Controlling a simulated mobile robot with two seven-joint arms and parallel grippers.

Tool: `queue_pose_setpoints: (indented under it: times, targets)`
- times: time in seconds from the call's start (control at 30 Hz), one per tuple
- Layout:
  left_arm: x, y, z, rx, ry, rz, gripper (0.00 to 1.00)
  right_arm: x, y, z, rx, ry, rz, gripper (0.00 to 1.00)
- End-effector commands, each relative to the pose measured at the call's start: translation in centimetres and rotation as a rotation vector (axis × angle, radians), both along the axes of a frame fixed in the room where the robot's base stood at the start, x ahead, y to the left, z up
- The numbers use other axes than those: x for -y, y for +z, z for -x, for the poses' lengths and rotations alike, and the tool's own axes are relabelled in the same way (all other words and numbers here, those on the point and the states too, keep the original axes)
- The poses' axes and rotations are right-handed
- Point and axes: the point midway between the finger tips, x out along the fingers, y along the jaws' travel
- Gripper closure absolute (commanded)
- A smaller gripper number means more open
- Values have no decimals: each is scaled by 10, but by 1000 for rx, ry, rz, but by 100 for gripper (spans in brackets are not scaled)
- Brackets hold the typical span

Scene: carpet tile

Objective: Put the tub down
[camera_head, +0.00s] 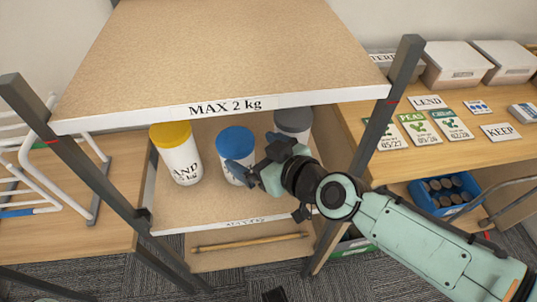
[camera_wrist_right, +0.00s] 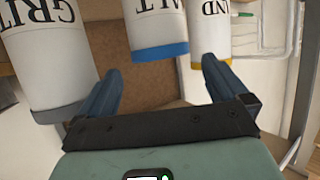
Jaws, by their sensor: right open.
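Three white tubs stand on the shelf (camera_head: 200,218) under the upper board. The blue-lidded tub (camera_head: 235,143) is in the middle and also shows in the right wrist view (camera_wrist_right: 157,25), lettered "ALT". The yellow-lidded tub (camera_head: 178,155) is on the left; it shows in the wrist view too (camera_wrist_right: 210,30). The grey-lidded tub (camera_head: 293,122) is at the right, marked "GRIT" in the wrist view (camera_wrist_right: 50,55). My right gripper (camera_head: 256,160) is open and empty, in front of the blue-lidded tub and partly hiding it. The wrist view shows its fingers apart with nothing between them. My left gripper is not in view.
The upper board (camera_head: 225,50), labelled "MAX 2 kg", overhangs the tubs. Dark rack posts (camera_head: 75,160) (camera_head: 385,110) flank the shelf. A wooden rod (camera_head: 250,241) lies below. Seed packets (camera_head: 418,128) and a blue crate (camera_head: 445,192) are at the right; a white wire rack (camera_head: 45,170) is left.

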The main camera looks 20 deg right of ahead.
Motion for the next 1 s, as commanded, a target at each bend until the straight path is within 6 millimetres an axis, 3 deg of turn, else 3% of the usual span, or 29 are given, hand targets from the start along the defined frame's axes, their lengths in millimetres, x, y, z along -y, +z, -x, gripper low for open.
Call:
queue_pose_setpoints:
  times: [0.1,0.3,1.0]
  targets:
    - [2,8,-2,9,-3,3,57,6,10,19,2,-1,1,0]
    - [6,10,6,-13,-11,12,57,10,15,34,1,1,2,0]
    - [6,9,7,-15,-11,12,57,11,15,35,0,0,1,0]
